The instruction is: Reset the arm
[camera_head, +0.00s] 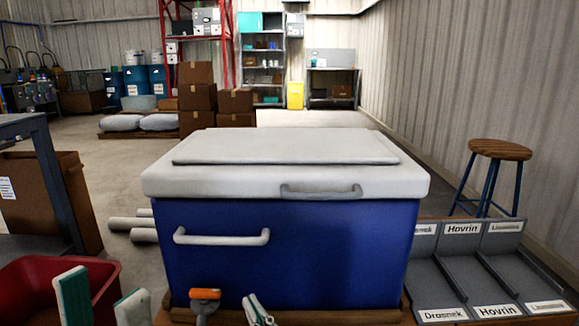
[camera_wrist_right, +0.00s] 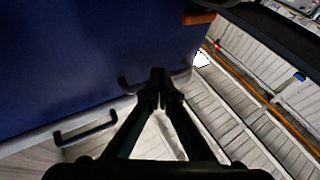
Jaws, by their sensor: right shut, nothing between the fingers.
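My left gripper (camera_head: 101,282) shows at the bottom left of the head view. Its two teal-and-white fingers stand well apart with nothing between them, in front of a red bin (camera_head: 38,264). My right gripper (camera_head: 257,303) is low in front of a blue tank (camera_head: 300,250) with a white lid (camera_head: 285,175). In the right wrist view its fingertips (camera_wrist_right: 158,76) meet, and it is shut and empty. The blue tank wall (camera_wrist_right: 70,60) fills the upper left there. Most of both arms is out of view.
An orange-topped handle or valve (camera_head: 205,294) is left of my right gripper. A grey labelled rack (camera_head: 460,272) and a wooden stool (camera_head: 500,150) stand right. A brown box (camera_head: 80,205) and a dark bench (camera_head: 50,165) stand left. Open floor (camera_head: 120,180) lies behind them.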

